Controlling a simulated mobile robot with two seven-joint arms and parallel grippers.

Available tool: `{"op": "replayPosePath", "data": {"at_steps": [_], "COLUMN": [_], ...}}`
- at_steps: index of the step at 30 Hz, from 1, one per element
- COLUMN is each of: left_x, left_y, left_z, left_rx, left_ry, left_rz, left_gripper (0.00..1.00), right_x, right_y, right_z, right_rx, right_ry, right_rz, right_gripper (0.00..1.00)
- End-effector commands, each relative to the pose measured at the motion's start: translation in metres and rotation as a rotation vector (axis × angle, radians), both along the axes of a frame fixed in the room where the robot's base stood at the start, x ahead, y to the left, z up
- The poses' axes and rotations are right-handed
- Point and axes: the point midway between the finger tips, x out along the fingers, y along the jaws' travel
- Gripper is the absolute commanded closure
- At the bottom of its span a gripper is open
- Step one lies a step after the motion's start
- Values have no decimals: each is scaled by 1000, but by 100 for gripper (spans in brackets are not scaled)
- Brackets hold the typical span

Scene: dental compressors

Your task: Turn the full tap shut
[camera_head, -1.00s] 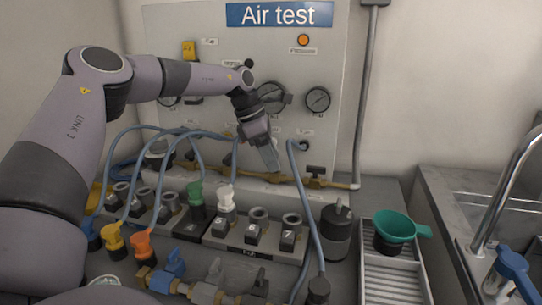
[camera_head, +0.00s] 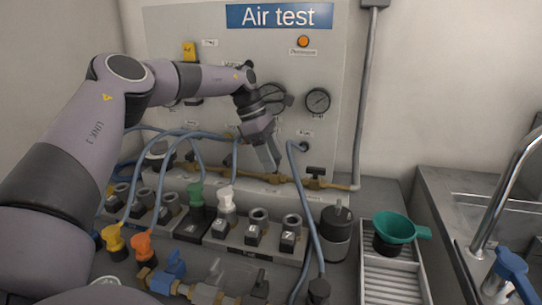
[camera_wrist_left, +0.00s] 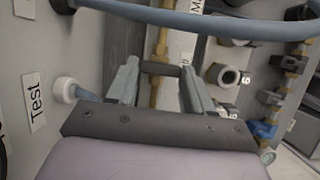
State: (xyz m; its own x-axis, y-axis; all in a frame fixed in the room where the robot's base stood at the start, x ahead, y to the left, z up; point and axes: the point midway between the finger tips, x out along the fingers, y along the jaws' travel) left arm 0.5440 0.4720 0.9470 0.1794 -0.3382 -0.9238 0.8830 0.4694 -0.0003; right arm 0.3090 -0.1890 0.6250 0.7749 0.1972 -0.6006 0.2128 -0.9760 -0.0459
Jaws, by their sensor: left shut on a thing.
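A brass pipe (camera_head: 228,177) with small taps runs along the foot of the grey test panel (camera_head: 215,25). My left gripper (camera_head: 272,163) is at this pipe, left of a dark tap handle (camera_head: 316,171). In the left wrist view my left gripper (camera_wrist_left: 160,82) has its two fingers on either side of a dark tap handle (camera_wrist_left: 161,69), shut on it. The brass pipe (camera_wrist_left: 157,95) passes behind that handle. In the head view the fingers hide most of the held tap. Its label is too small to read. My right gripper is not in view.
Blue hoses (camera_head: 301,185) arch in front of the panel, close to my left arm. Numbered sockets (camera_head: 256,228) with coloured plugs stand in front of the pipe. A black cylinder (camera_head: 336,235) and a green funnel (camera_head: 398,228) stand to the right, beside a sink (camera_head: 470,215).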

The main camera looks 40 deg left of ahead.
Motion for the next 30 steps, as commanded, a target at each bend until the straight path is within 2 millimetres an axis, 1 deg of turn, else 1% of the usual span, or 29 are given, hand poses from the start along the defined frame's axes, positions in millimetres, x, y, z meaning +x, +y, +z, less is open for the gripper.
{"op": "replayPosePath", "data": {"at_steps": [1, 2, 3, 4, 14, 17, 24, 27, 30], "left_x": [0, 0, 0, 0, 0, -1, -9, -11, -12], "left_y": [0, 0, 0, 0, 1, 4, 18, 21, 24], "left_z": [1, 1, 1, 1, 3, 13, 49, 60, 66], "left_rx": [2, 2, 2, 2, 1, 1, 2, 2, 2], "left_ry": [-2, -2, -2, -2, -2, -5, -4, -4, -2], "left_rz": [-3, -3, -3, -3, 0, 1, 1, 0, -1], "left_gripper": [79, 46, 33, 23, 23, 23, 23, 23, 23], "right_x": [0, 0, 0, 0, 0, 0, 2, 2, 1], "right_y": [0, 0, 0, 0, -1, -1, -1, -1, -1], "right_z": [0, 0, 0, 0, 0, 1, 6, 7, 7], "right_rx": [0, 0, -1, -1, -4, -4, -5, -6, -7], "right_ry": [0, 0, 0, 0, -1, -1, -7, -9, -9], "right_rz": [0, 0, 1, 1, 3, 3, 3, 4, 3], "right_gripper": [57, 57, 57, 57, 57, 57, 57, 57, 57]}}
